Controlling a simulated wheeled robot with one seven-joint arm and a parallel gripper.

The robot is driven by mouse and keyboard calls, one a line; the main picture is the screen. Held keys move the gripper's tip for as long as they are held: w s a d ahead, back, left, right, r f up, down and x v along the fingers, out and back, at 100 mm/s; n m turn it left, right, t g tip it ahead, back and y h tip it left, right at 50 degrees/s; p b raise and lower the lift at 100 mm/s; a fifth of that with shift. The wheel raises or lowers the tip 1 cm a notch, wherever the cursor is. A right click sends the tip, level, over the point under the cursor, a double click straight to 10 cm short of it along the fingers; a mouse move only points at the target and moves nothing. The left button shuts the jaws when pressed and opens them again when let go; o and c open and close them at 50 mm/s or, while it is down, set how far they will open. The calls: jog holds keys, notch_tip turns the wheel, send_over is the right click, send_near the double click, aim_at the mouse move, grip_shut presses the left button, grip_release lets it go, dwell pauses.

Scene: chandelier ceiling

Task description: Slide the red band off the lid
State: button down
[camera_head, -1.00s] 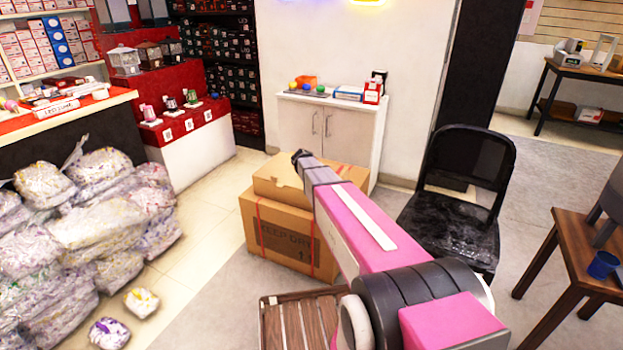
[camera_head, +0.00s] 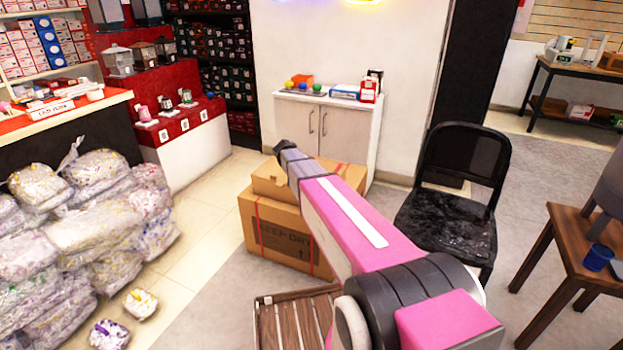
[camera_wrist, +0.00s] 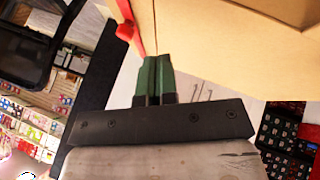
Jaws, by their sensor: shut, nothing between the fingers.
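A closed-up cardboard box (camera_head: 285,237) marked "KEEP DRY" stands on the floor, with a smaller cardboard piece, seemingly its lid (camera_head: 343,174), on top. Thin red bands run down its front; the left band (camera_head: 257,222) is clear of my arm. In the wrist view, my gripper (camera_wrist: 157,57) has two green fingers, shut together and empty. A red band (camera_wrist: 131,28) lies just left of the fingertips, against the cardboard (camera_wrist: 225,50). I cannot tell whether they touch. In the head view, my arm hides the fingers and part of the lid.
A wooden slatted crate (camera_head: 292,325) is on the floor in front of the box. A black chair (camera_head: 450,215) stands to the right, and a white cabinet (camera_head: 345,130) behind. Wrapped bundles (camera_head: 80,235) pile up at left. Floor between bundles and box is free.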

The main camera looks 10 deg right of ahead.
jog(key=shift+v, duration=2.25)
jog(key=s+f+n+g+y, duration=0.1)
jog(key=s+f+n+y, duration=0.1)
jog(key=s, duration=1.3)
jog(key=s+f+n+g+y, duration=0.2)
jog(key=s+f+y, duration=0.2)
jog(key=s, duration=1.1)
jog(key=shift+s+d+f+y, duration=0.25)
jog(key=shift+d+f+y, duration=0.15)
jog(key=shift+f, duration=0.3)
